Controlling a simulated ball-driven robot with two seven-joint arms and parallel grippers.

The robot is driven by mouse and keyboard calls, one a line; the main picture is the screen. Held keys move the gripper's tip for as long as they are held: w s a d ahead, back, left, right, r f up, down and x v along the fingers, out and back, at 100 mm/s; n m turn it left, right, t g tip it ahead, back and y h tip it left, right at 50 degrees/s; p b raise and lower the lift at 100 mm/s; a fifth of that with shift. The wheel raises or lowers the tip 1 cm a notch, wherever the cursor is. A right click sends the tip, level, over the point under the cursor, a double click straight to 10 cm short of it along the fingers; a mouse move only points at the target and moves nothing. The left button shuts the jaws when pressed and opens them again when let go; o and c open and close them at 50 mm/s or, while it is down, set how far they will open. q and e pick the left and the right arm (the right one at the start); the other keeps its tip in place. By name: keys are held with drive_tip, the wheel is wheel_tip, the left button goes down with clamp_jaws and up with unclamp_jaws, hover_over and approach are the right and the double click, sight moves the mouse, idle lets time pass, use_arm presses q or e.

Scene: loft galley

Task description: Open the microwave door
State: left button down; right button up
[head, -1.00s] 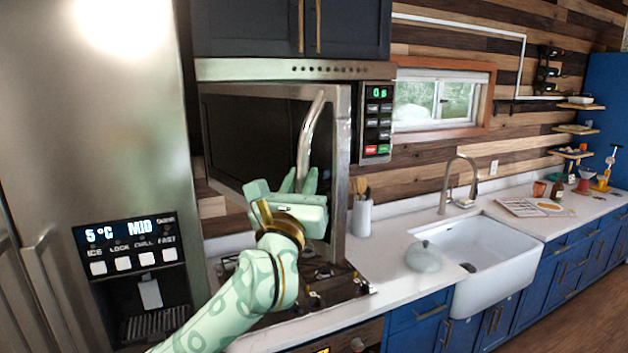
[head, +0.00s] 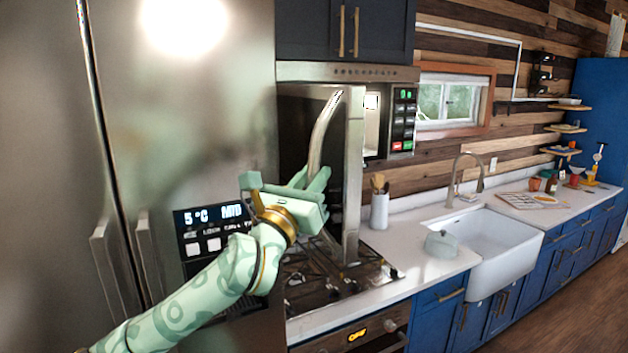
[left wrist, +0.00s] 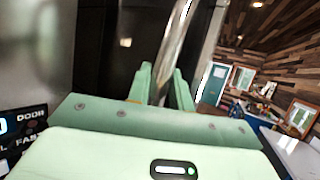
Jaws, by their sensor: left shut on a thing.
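The microwave (head: 404,120) hangs above the stove, its control panel lit. Its door (head: 353,180) stands partly open and swung outward. A strip of the pale, lit interior (head: 371,128) shows between the door edge and the panel. The curved metal handle (head: 324,125) is on the door's front. My left gripper (head: 316,180) is shut on the lower part of the handle. In the left wrist view the handle (left wrist: 180,38) runs down between the two green fingers of my left gripper (left wrist: 163,88). My right gripper is in neither view.
A steel fridge (head: 190,110) stands close at the left, beside my left arm. The stove (head: 335,278) lies under the door. A utensil holder (head: 379,210), grey pot (head: 441,245) and white sink (head: 505,260) are to the right.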

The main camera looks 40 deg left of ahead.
use_arm(q)
drive_tip(key=shift+r, duration=0.25)
drive_tip(key=c, duration=1.3)
unclamp_jaws()
drive_tip(key=shift+a+f, duration=0.1)
drive_tip(key=shift+a, duration=0.05)
drive_tip(key=shift+s+f, duration=0.35)
drive_tip(key=p+v, duration=0.8)
drive_tip(key=v, duration=0.7)
drive_tip(key=shift+s, duration=0.2)
